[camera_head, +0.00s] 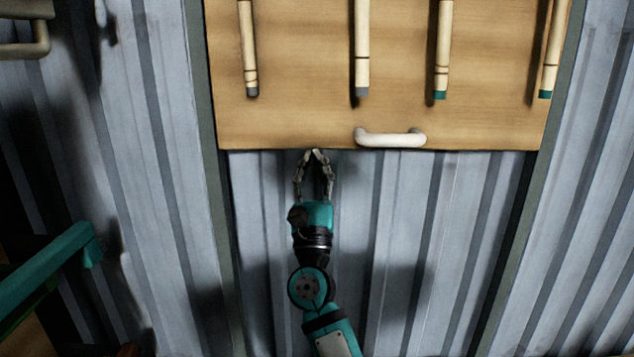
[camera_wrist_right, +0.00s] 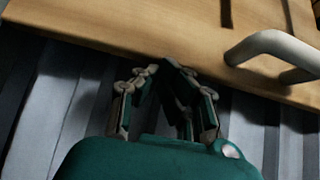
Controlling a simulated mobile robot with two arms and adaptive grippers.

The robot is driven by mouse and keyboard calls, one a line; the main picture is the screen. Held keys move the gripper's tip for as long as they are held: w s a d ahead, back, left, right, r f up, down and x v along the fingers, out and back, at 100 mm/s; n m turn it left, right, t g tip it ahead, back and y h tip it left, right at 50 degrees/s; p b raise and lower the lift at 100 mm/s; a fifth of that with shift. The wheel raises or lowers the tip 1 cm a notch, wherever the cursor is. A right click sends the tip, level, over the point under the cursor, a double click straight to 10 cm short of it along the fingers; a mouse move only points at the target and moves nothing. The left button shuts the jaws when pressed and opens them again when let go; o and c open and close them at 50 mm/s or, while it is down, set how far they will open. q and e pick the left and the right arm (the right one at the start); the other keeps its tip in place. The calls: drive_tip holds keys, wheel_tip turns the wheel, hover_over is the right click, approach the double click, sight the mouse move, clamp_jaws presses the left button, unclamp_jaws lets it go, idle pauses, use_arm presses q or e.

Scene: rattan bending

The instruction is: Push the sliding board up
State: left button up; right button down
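The sliding board (camera_head: 300,115) is a light wooden panel between two dark vertical rails in the head view. A white handle (camera_head: 390,137) sits near its lower edge. My right gripper (camera_head: 316,154) is at the board's lower edge, left of the handle, with its fingertips drawn together and nothing seen between them. In the right wrist view the fingertips (camera_wrist_right: 158,68) are right by the edge of the board (camera_wrist_right: 130,32), with the handle (camera_wrist_right: 275,45) to the right. Whether they touch the board I cannot tell. My left gripper is not in view.
Several wooden rods (camera_head: 361,50) with grey or green tips hang on the board. The left rail (camera_head: 205,100) and right rail (camera_head: 555,100) flank it. Corrugated metal wall (camera_head: 400,230) fills the area below the board. A teal bar (camera_head: 50,262) is at the lower left.

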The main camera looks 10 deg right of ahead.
drive_tip(key=v, duration=1.1)
use_arm(q)
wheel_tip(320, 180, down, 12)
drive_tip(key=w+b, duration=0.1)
drive_tip(key=b, duration=1.1)
use_arm(e)
wheel_tip(320, 180, down, 5)
drive_tip(key=w+a, duration=0.1)
drive_tip(key=w, duration=0.2)
use_arm(q)
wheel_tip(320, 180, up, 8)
drive_tip(key=p, duration=0.8)
use_arm(e)
drive_tip(key=w+d+r, duration=0.1)
drive_tip(key=w+r, duration=0.5)
drive_tip(key=r, duration=0.5)
drive_tip(key=shift+w+d+r, duration=0.2)
drive_tip(key=shift+w+r, duration=0.05)
drive_tip(key=shift+r, duration=0.15)
